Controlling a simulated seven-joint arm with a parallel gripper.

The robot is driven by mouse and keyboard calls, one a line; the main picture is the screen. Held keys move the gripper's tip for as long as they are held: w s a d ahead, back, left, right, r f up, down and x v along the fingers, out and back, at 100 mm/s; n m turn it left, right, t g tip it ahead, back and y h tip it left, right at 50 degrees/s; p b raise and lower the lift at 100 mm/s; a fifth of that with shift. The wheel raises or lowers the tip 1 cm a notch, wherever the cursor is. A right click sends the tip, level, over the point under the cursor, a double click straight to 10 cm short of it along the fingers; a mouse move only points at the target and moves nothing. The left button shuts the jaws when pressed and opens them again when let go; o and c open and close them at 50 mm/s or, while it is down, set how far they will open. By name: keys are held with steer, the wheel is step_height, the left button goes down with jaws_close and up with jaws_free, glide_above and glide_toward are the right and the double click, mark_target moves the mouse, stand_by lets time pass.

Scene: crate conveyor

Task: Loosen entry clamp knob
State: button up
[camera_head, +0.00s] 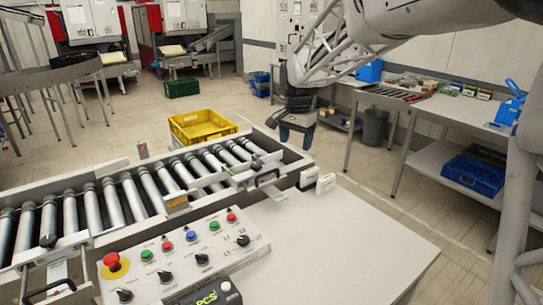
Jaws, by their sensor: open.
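Small black clamp knobs sit on the conveyor's side rail: one at the near left (48,240) and one at the far right end (256,164). Which of them is the entry clamp knob I cannot tell. My gripper (296,138) is dark and points down, open and empty. In the picture it hangs above and right of the conveyor's far end, apart from both knobs. The roller conveyor (165,205) runs from the left towards the middle.
A control panel (185,262) with a red mushroom button, coloured buttons and black selectors stands in front of the conveyor. A yellow crate (203,139) is beyond the rollers. The white tabletop (345,240) is mostly clear. A bench (450,110) stands at right.

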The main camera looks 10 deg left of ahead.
steer(key=m, duration=0.2)
glide_above(256, 165)
steer(key=shift+g, duration=0.3)
step_height(256, 165, down, 7)
steer(key=shift+w+f, duration=0.15)
steer(key=shift+f, duration=0.2)
steer(key=shift+f, duration=3.7)
steer(key=shift+c, duration=0.4)
steer(key=c, duration=0.8)
steer(key=shift+c, duration=0.2)
